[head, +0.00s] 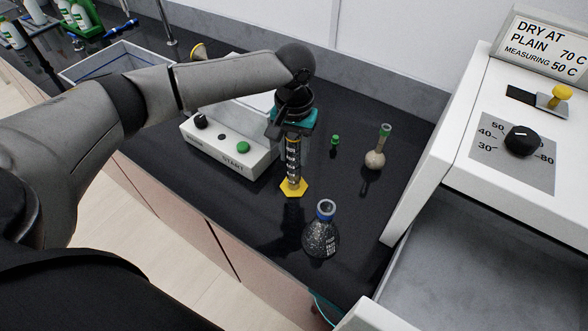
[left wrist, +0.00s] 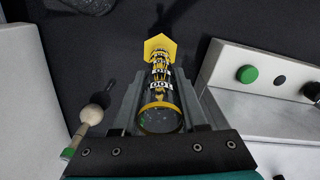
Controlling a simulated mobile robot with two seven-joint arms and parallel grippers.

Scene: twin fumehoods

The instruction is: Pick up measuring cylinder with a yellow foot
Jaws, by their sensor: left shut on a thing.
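The measuring cylinder (head: 292,165) has a clear body with dark and white markings and a yellow foot (head: 293,187). My left gripper (head: 294,132) comes down from above and is shut on the upper part of the cylinder. In the left wrist view, the cylinder (left wrist: 161,85) lies between the fingers, its yellow-rimmed mouth near the camera and its foot at the far end. I cannot tell whether the foot touches the bench. My right gripper is not in view.
A round flask with a blue collar (head: 321,238) stands in front of the cylinder. The START box (head: 225,150) is close on the left. A white oven (head: 515,150) bounds the right side.

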